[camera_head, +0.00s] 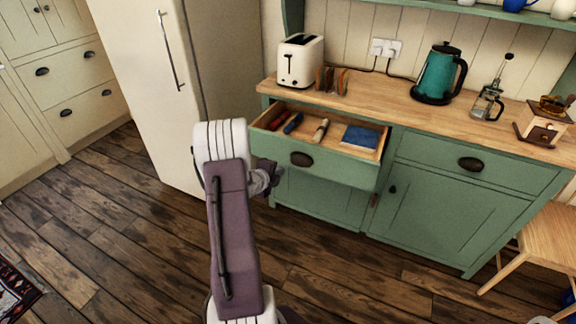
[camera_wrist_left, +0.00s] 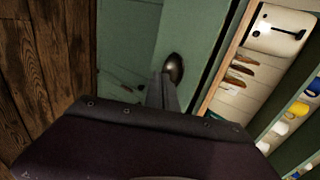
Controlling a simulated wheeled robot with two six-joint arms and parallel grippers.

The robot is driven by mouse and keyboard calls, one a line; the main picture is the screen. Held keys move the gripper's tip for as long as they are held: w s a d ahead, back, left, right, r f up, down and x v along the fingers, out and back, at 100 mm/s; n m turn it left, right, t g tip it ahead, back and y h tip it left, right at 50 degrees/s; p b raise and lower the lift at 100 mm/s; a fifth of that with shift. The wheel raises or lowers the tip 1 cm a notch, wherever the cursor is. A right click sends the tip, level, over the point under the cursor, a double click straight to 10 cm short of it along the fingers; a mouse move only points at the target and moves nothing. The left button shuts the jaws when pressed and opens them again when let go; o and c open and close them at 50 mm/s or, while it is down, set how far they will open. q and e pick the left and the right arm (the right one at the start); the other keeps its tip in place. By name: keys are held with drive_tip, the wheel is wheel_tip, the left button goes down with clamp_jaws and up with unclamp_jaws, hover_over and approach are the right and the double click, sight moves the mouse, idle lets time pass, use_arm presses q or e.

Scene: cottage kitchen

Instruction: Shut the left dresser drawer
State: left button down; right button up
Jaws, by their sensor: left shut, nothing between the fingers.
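The left dresser drawer (camera_head: 335,172) is pulled open, its green front standing out from the dresser (camera_head: 320,200). Its dark cup handle (camera_head: 301,159) is in the middle of the front and also shows in the left wrist view (camera_wrist_left: 174,68). Inside the drawer lie a blue book-like item (camera_head: 360,137) and several small tools. My left gripper (camera_head: 274,174) is shut and empty, in front of the drawer's left part, left of and lower than the handle. In the left wrist view its fingers (camera_wrist_left: 167,90) point close to the handle; I cannot tell whether they touch. My right gripper is out of view.
The right drawer (camera_head: 475,165) is flush with the dresser. A toaster (camera_head: 300,60), a teal kettle (camera_head: 437,75) and a French press (camera_head: 488,100) stand on the wooden top. A fridge (camera_head: 165,80) stands left and a wooden chair (camera_head: 545,240) right. The floor in front is clear.

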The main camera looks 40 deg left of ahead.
sight(292, 162)
use_arm(q)
drive_tip(key=shift+w+a+f, duration=0.3)
drive_tip(key=shift+w+f, duration=0.1)
drive_tip(key=shift+w, duration=0.9)
drive_tip(key=shift+w+a+f, duration=0.35)
drive_tip(key=shift+w, duration=0.95)
drive_tip(key=shift+w+a+f, duration=0.3)
drive_tip(key=shift+w+f, duration=0.1)
drive_tip(key=shift+w, duration=0.9)
